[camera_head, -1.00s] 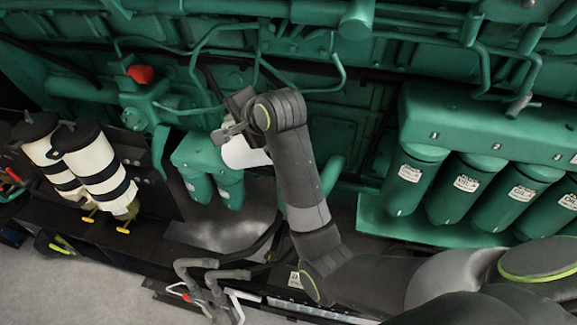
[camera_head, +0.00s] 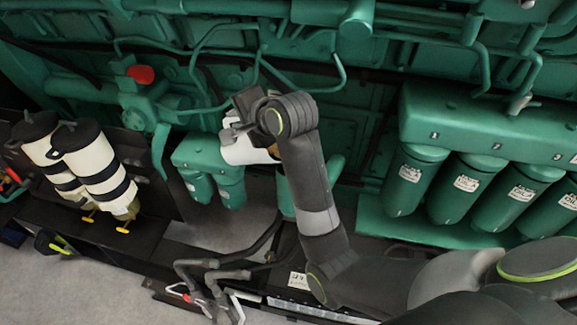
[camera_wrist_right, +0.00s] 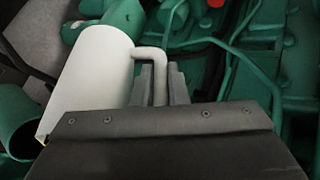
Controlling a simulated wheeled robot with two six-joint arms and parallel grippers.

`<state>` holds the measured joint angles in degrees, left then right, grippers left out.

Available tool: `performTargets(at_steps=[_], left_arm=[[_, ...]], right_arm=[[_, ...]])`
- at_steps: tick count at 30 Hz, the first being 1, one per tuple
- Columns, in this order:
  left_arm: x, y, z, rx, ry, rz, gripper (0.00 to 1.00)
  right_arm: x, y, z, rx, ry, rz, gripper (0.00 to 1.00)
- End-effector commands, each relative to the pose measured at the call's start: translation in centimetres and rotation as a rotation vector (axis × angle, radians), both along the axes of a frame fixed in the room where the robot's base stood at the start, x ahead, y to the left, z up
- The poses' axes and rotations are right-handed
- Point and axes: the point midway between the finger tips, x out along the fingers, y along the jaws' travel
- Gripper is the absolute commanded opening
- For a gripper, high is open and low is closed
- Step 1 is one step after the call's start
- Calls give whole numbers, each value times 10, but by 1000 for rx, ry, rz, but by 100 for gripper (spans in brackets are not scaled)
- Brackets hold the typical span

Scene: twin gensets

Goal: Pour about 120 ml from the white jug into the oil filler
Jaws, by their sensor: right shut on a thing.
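My right gripper (camera_head: 240,118) is shut on the handle of the white jug (camera_head: 243,152). The jug is held in the air in front of the green engine, strongly tilted in the head view. An amber patch shows at its right end there. In the right wrist view the jug (camera_wrist_right: 88,80) is left of the gripper fingers (camera_wrist_right: 168,88), with its handle (camera_wrist_right: 150,53) between them. A red cap (camera_head: 140,74) sits on the engine left of the jug; it also shows in the wrist view (camera_wrist_right: 216,3). I cannot tell whether it marks the oil filler. My left gripper is out of view.
Two small green canisters (camera_head: 214,180) are below the jug. Two white canisters with black bands (camera_head: 98,170) stand at left. Several labelled green filters (camera_head: 465,190) hang at right. Green pipes (camera_head: 300,85) run close behind my arm.

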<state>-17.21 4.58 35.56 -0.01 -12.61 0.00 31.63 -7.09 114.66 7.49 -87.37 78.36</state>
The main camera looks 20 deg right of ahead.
Motion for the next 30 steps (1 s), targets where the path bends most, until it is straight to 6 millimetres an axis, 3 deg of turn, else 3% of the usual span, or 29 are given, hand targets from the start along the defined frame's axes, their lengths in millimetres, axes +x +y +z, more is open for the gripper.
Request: performTargets(at_steps=[30], left_arm=[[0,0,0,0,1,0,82]], right_arm=[[-4,-4,6,41,-38,1,0]])
